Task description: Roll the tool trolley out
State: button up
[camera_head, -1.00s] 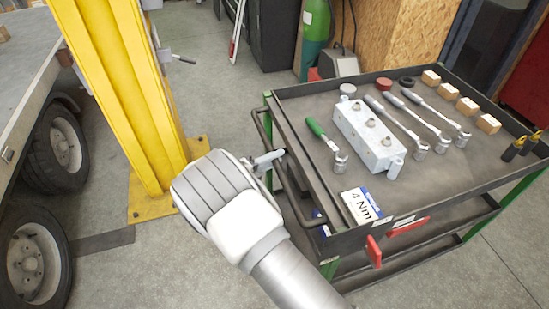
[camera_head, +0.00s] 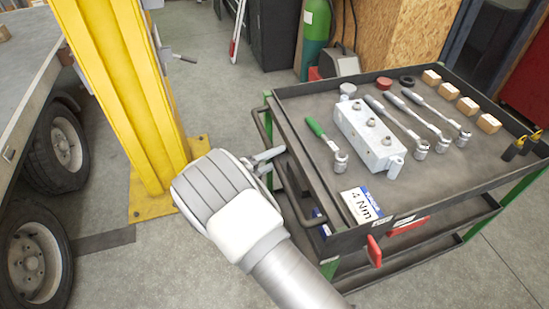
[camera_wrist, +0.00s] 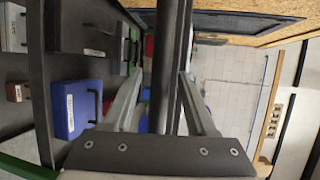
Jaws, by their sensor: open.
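The tool trolley (camera_head: 300,93) stands at the right of the head view, with a dark tray top, green legs and lower shelves. Its dark push handle (camera_head: 292,190) runs along the left side, facing my arm. My gripper (camera_head: 269,159) is at this handle, its fingers partly hidden behind my wrist. In the wrist view the handle bar (camera_wrist: 169,60) runs upright between my two open fingers (camera_wrist: 163,85). Whether a finger touches the bar I cannot tell.
A yellow post (camera_head: 125,95) on a floor plate stands left of my gripper, beside a trailer with black wheels (camera_head: 62,148). Tools and a metal block (camera_head: 368,137) lie on the trolley top. A green gas cylinder (camera_head: 315,40) stands behind. Grey floor between post and trolley is clear.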

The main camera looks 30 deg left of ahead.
jog(key=p+v, duration=0.1)
jog(key=v, duration=1.6)
jog(key=shift+s, duration=0.15)
jog(key=shift+r, duration=0.1)
jog(key=w+d+r+m+g+h+p, duration=0.1)
jog(key=w+d+r+m+g+p, duration=0.1)
jog(key=w+d+r+m+g, duration=0.5)
jog(key=w+d+r+m+g+h+p, duration=0.15)
jog(key=w+d+r+m, duration=0.35)
jog(key=d+r+m, duration=0.6)
jog(key=s+d+r+m+g+y+p, duration=0.1)
jog(key=d+r+m, duration=0.2)
jog(key=d, duration=0.2)
jog(key=d+r+m+g+y, duration=0.1)
jog(key=d+r+m, duration=0.15)
jog(key=d, duration=0.35)
jog(key=s+d+r+m+g+p, duration=0.1)
jog(key=d+r+m+g, duration=0.1)
jog(key=d+m, duration=0.25)
jog(key=s+d+r+m+t+y+p, duration=0.1)
jog(key=s+d+r+m+y, duration=0.1)
jog(key=s+d+r+m, duration=0.2)
jog(key=s+d+r+m+t+y+p, duration=0.2)
jog(key=s+d+r+m, duration=0.3)
jog(key=s+d+m, duration=0.5)
jog(key=d+m+y, duration=0.1)
jog(key=d+m, duration=0.1)
jog(key=m, duration=0.5)
jog(key=shift+y, duration=0.35)
